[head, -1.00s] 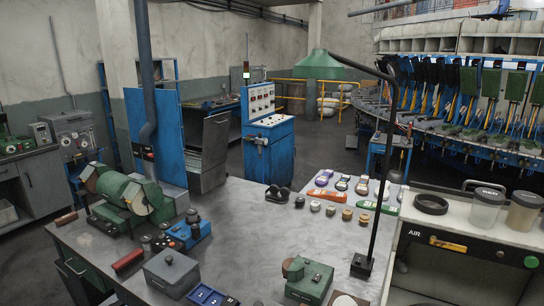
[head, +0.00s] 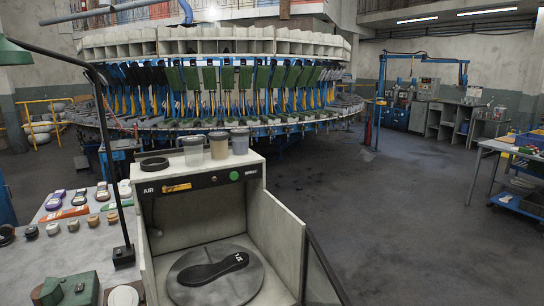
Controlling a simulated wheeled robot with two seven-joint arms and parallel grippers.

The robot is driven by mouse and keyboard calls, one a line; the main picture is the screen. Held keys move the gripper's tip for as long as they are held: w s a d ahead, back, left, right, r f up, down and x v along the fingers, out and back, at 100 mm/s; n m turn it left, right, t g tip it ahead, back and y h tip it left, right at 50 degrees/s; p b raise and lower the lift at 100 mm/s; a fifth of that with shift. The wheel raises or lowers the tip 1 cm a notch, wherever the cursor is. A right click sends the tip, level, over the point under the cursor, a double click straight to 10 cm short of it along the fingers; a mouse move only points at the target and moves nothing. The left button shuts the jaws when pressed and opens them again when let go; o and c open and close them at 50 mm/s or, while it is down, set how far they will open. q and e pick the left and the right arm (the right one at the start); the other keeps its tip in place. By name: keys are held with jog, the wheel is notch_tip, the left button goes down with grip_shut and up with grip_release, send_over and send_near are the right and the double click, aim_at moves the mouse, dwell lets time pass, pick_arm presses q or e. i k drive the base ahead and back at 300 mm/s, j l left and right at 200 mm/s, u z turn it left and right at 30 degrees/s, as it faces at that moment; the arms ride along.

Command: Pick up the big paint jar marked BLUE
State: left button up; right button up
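The left jar (head: 193,152) looks pale grey, the middle jar (head: 219,147) brownish, and the right jar (head: 240,143) grey. Their markings are too small to read, so I cannot tell which one is marked BLUE. Neither of my grippers is in view.
The booth (head: 279,228) has an open front, with a black sole (head: 214,267) on its round turntable (head: 243,288). A lamp post (head: 116,190) stands on the bench at left.

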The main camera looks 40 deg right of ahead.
aim_at(240, 137)
jog(key=k+l+z, duration=0.15)
jog(key=z, duration=0.3)
jog(key=k+l+z, duration=0.15)
jog(key=z, duration=0.35)
